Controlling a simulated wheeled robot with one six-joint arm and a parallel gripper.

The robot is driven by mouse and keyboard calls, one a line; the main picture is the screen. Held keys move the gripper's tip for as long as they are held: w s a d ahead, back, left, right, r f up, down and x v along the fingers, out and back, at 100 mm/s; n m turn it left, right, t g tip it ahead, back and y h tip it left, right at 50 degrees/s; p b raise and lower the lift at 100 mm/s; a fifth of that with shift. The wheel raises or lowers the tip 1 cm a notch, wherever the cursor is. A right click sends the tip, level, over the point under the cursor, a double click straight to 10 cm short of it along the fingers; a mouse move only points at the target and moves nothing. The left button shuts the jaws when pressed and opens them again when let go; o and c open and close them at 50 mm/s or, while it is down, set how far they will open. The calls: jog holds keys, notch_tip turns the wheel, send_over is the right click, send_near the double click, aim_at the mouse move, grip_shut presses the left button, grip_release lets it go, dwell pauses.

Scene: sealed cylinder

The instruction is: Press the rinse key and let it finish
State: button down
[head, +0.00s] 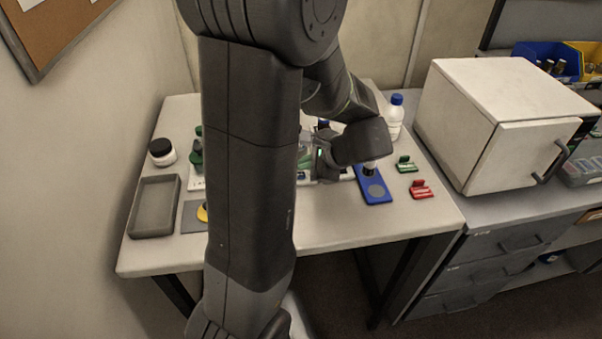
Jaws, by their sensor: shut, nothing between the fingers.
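My arm crosses the middle of the view and hides much of the table. A pale device with green parts (305,158) stands just left of my gripper, mostly hidden behind my arm. No key marked rinse can be made out.
A grey tray (133,220) and a dark-lidded jar (162,152) are at the left. Green (406,165) and red (421,190) small pieces lie right of the plate. A blue-capped bottle (395,117) stands behind. A white box cabinet (492,125) is at the right. The table's front right is clear.

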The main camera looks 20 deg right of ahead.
aim_at(304, 176)
jog(key=shift+r+p, duration=1.95)
jog(key=shift+r, duration=0.55)
